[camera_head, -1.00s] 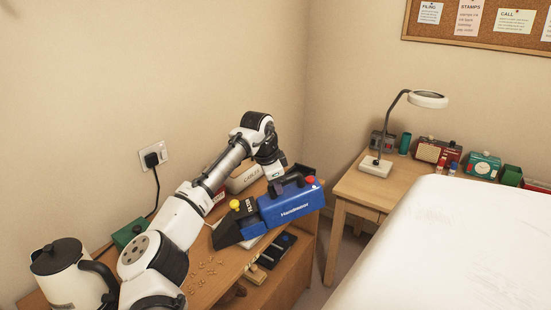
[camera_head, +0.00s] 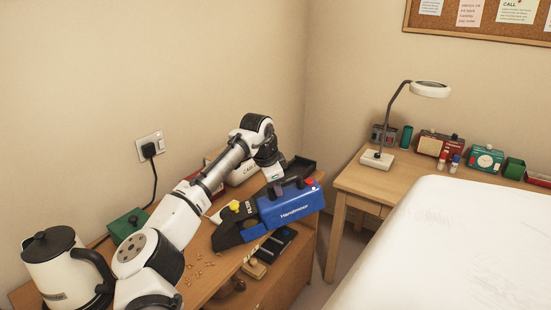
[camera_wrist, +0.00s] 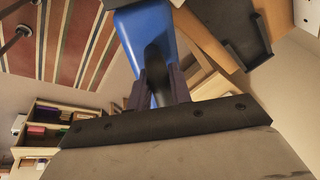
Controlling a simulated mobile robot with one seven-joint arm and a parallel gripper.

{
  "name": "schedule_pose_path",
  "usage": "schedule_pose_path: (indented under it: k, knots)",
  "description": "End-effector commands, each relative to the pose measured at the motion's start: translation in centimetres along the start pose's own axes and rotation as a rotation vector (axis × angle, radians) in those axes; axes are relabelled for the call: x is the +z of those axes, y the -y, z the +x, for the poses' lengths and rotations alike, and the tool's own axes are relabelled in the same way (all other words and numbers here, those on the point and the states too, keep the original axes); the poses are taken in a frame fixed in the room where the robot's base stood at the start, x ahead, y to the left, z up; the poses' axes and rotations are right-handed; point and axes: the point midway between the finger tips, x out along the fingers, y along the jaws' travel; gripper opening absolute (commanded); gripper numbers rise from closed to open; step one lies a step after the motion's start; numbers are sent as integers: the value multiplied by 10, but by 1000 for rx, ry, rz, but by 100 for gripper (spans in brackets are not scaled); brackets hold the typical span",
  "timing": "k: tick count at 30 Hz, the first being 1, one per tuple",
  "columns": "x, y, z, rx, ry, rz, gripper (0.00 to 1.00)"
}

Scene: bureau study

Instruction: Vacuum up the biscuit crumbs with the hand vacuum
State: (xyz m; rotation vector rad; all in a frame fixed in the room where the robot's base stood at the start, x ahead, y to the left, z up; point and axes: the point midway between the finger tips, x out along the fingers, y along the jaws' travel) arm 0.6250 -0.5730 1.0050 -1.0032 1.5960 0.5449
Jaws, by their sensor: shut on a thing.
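The blue hand vacuum (camera_head: 291,206) has a black nozzle (camera_head: 228,236), a yellow knob and a red button. My gripper (camera_head: 282,187) is shut on its dark top handle and holds it over the right part of the wooden desk. The wrist view shows the blue body (camera_wrist: 147,38) and the dark handle between my fingers (camera_wrist: 158,88). The biscuit crumbs (camera_head: 200,270) lie scattered on the desk, in front and to the left of the nozzle. The nozzle is apart from the crumbs in the picture. Whether it touches the desk I cannot tell.
A white kettle (camera_head: 66,272) and a green box (camera_head: 127,225) stand at the desk's left. A black tray (camera_head: 300,168) is at the back. Dark items lie on a lower shelf. A side table (camera_head: 350,186) with a lamp (camera_head: 378,159) stands right, by a white-covered surface (camera_head: 450,250).

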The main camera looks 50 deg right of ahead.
Motion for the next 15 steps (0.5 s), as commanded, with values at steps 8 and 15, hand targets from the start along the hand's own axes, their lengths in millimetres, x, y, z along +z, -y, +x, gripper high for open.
schedule_pose_path:
  k: [8, 15]
  knots:
    - [9, -7, -6, -5, -4, 2, 0]
    - [18, -14, -10, -5, -3, 1, 0]
